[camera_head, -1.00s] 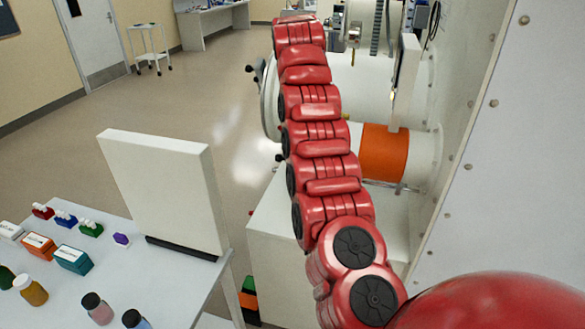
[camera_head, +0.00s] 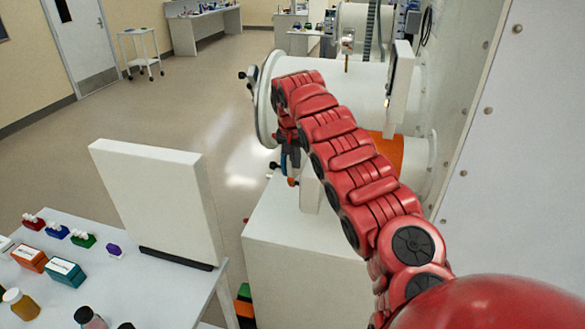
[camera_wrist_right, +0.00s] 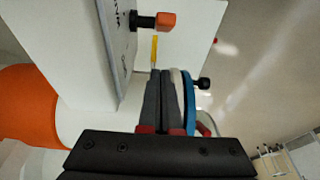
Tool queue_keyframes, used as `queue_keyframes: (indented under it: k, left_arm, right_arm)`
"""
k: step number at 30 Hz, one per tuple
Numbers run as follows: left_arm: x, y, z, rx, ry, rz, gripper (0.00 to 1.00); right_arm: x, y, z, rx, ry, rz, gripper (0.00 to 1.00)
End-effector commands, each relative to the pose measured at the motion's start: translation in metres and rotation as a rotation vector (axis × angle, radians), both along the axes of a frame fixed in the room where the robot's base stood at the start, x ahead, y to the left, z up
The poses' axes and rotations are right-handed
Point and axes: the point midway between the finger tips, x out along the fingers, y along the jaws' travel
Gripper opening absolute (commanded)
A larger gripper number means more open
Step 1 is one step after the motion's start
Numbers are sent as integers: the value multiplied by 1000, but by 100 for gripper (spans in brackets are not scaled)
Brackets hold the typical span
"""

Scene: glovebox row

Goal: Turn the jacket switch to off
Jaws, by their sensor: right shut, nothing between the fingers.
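In the right wrist view a white box face (camera_wrist_right: 117,40) with sideways dark lettering carries a switch-like handle (camera_wrist_right: 165,21) with a black stem and an orange-red end. I cannot read the lettering well enough to confirm it is the jacket switch. My right gripper (camera_wrist_right: 161,78) is shut and empty, its dark fingers beside the box face and apart from the orange-red end. In the head view my right gripper (camera_head: 290,153) hangs at the end of the red arm, in front of the white cylinder, partly hidden by the arm. My left gripper is not in view.
A blue ring (camera_wrist_right: 189,105) and a black knob (camera_wrist_right: 203,84) lie close beside the fingers. The white cylinder (camera_head: 345,88) has an orange band (camera_head: 388,155). A white cabinet (camera_head: 290,255) stands below. A table (camera_head: 60,290) with bottles and an upright panel (camera_head: 155,195) is at left.

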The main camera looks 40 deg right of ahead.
Motion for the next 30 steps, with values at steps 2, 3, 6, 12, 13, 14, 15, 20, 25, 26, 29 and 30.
queue_keyframes:
  k: [2, 3, 6, 12, 13, 14, 15, 20, 25, 26, 29, 30]
  left_arm:
    - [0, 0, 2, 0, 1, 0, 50]
    - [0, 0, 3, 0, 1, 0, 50]
    - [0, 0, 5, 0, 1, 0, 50]
    - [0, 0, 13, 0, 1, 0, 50]
    - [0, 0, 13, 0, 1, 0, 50]
    - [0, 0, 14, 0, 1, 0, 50]
    - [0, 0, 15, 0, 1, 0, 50]
    - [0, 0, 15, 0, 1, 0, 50]
    - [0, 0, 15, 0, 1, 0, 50]
    - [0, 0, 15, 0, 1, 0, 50]
    - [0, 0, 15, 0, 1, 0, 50]
    - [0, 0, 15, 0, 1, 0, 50]
  right_arm:
    - [-3, 1, 1, -5, -5, -1, 0]
    - [-5, 3, 0, -5, -5, -1, 0]
    - [-9, 9, -5, -3, -2, 1, 0]
    - [-17, 18, -11, -3, -1, -1, 0]
    - [-18, 20, -12, -3, -1, 1, 0]
    - [-19, 21, -13, -3, -2, 2, 0]
    - [-20, 22, -14, -2, -2, 0, 0]
    - [-21, 25, -17, 0, -3, 2, 0]
    - [-21, 26, -17, -1, -3, 2, 0]
    - [-21, 26, -17, -1, -3, 2, 0]
    - [-21, 26, -17, -1, -3, 2, 0]
    - [-21, 26, -17, -1, -3, 2, 0]
